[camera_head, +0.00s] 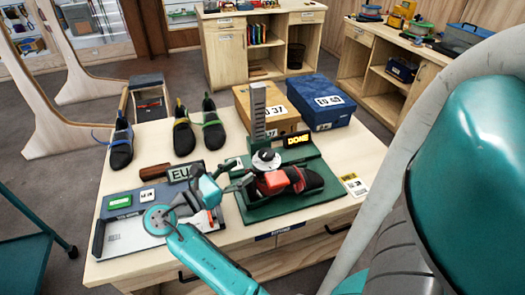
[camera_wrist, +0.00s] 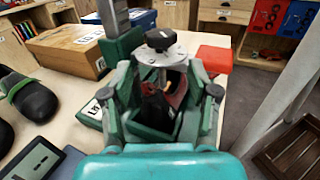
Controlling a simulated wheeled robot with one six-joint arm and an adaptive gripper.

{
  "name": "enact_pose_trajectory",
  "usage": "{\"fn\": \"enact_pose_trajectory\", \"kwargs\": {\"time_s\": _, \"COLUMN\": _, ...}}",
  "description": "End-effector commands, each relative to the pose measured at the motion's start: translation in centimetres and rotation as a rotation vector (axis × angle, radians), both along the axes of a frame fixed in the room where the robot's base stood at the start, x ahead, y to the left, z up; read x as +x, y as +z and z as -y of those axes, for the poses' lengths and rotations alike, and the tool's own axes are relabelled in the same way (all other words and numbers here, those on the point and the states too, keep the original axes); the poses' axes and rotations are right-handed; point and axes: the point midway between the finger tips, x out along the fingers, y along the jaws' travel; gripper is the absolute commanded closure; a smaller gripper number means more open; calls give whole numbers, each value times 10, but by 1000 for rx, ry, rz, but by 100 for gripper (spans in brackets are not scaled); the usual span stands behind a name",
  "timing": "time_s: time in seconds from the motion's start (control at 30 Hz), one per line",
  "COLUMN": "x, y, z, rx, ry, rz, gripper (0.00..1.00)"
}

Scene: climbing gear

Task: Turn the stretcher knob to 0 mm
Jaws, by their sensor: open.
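The stretcher stands on a green base (camera_head: 240,208) on the table, with a grey upright scale (camera_head: 258,108) at its back. Its black knob (camera_head: 266,154) sits above a pale round disc (camera_head: 267,164). The knob also shows in the wrist view (camera_wrist: 160,39), with the disc (camera_wrist: 172,52) below it. My teal gripper (camera_head: 243,180) is left of the stretcher. In the wrist view my gripper (camera_wrist: 166,78) has its fingers apart, with the knob beyond them. The pointer reading is too small to tell.
A sign reading DONE (camera_head: 296,139) stands behind the shoe. Several climbing shoes (camera_head: 184,138) stand at the back left, and an orange-brown box (camera_head: 280,118) and blue box (camera_head: 320,108) at the back. A tray (camera_head: 108,235) lies under my arm.

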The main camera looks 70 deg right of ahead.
Motion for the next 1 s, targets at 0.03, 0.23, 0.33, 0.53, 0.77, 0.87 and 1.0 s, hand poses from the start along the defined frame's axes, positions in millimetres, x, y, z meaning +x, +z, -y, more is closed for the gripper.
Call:
{"fn": "enact_pose_trajectory", "kwargs": {"time_s": 0.03, "x": 1, "y": 4, "z": 0, "rx": 1, "ry": -16, "rz": -5, "gripper": 40}}
{"fn": "enact_pose_trajectory", "kwargs": {"time_s": 0.23, "x": -4, "y": 7, "z": 9, "rx": 5, "ry": -33, "rz": -14, "gripper": 40}}
{"fn": "enact_pose_trajectory", "kwargs": {"time_s": 0.33, "x": -11, "y": 6, "z": 21, "rx": 6, "ry": -33, "rz": -15, "gripper": 40}}
{"fn": "enact_pose_trajectory", "kwargs": {"time_s": 0.53, "x": -28, "y": 6, "z": 53, "rx": 6, "ry": -33, "rz": -13, "gripper": 40}}
{"fn": "enact_pose_trajectory", "kwargs": {"time_s": 0.77, "x": -43, "y": 6, "z": 83, "rx": 5, "ry": -31, "rz": -13, "gripper": 40}}
{"fn": "enact_pose_trajectory", "kwargs": {"time_s": 0.87, "x": -46, "y": 6, "z": 90, "rx": 6, "ry": -29, "rz": -13, "gripper": 40}}
{"fn": "enact_pose_trajectory", "kwargs": {"time_s": 1.0, "x": -49, "y": 6, "z": 95, "rx": 5, "ry": -28, "rz": -12, "gripper": 40}}
